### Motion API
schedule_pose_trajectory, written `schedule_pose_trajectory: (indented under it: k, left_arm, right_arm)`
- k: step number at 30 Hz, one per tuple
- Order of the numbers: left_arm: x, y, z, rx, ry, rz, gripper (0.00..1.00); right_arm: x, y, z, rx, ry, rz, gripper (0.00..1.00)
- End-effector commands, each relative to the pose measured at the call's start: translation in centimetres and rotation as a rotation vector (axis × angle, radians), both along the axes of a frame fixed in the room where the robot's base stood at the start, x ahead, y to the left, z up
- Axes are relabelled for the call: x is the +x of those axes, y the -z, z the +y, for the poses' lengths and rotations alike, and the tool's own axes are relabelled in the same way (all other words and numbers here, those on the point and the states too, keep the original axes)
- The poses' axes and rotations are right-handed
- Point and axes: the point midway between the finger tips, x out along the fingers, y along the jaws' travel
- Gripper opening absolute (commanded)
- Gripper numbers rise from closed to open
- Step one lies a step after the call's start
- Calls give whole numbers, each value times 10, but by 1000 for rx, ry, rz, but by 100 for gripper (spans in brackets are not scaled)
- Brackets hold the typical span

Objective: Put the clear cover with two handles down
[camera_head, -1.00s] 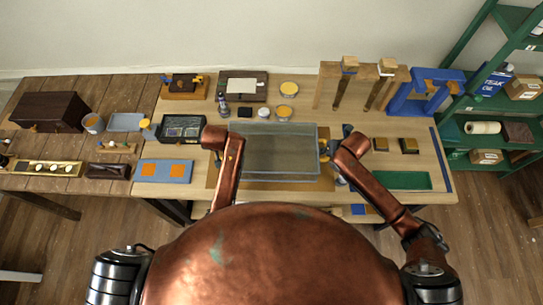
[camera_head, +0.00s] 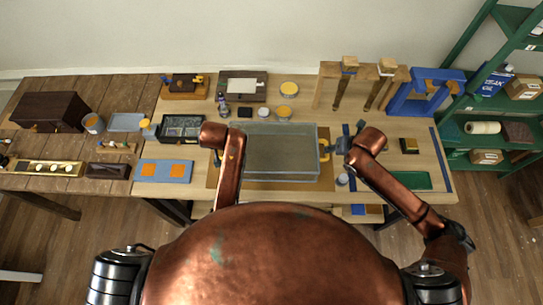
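The clear cover (camera_head: 281,152), a see-through box shape, sits level at the middle of the light wooden table, over a tan board (camera_head: 327,182). Its right yellow handle (camera_head: 325,146) shows at its right side. My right gripper (camera_head: 336,146) is just right of that handle and looks apart from it; its fingers are too small to read. My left gripper (camera_head: 218,158) is at the cover's left side, mostly hidden behind my own arm, so its hold on the left handle cannot be seen.
A black-framed tray (camera_head: 182,128) and a blue mat with orange squares (camera_head: 164,171) lie left of the cover. Jars (camera_head: 284,112) stand behind it. A wooden rack (camera_head: 362,82) and a blue frame (camera_head: 425,93) stand at the back right. A green mat (camera_head: 410,180) lies right.

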Motion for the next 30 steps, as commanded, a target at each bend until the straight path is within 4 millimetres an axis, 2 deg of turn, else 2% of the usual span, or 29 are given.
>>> schedule_pose_trajectory:
  k: [3,9,30]
  left_arm:
    - [0,0,0,0,0,0,29]
    - [0,0,0,0,0,0,29]
    - [0,0,1,1,-1,1,29]
  right_arm:
    - [-7,-17,-5,-3,-1,-1,29]
    - [-13,-31,-6,0,-1,1,29]
    - [-13,-31,-6,-1,-2,1,29]
